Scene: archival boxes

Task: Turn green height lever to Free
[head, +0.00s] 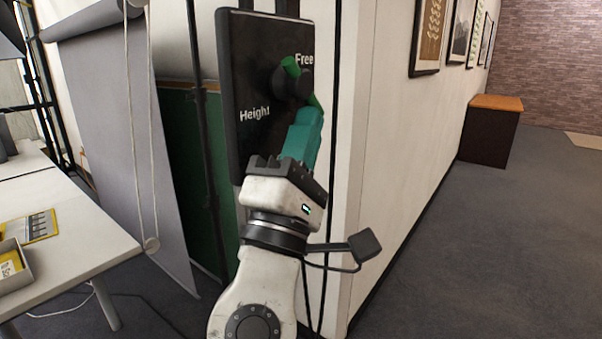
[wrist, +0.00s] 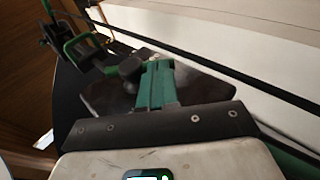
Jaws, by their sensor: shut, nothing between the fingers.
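A black panel (head: 252,60) on the end of the white wall carries the white words "Height" at lower left and "Free" at upper right. A round black knob (head: 303,83) stands out from it just below "Free". Green lever parts (head: 290,67) show at the knob's upper left and, smaller, at its lower right by my fingertips. My gripper (head: 312,113) has teal fingers, shut and empty, pointing up just below the knob. Whether they touch the lever I cannot tell. In the wrist view my fingers (wrist: 157,68) lie beside the black knob (wrist: 131,68).
In the wrist view a green looped handle (wrist: 80,46) stands beyond the knob. A white table (head: 70,235) with a yellow box is at left, beside a grey backdrop (head: 120,130). Framed pictures (head: 430,35) hang on the right wall. The carpet (head: 490,250) at right is clear.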

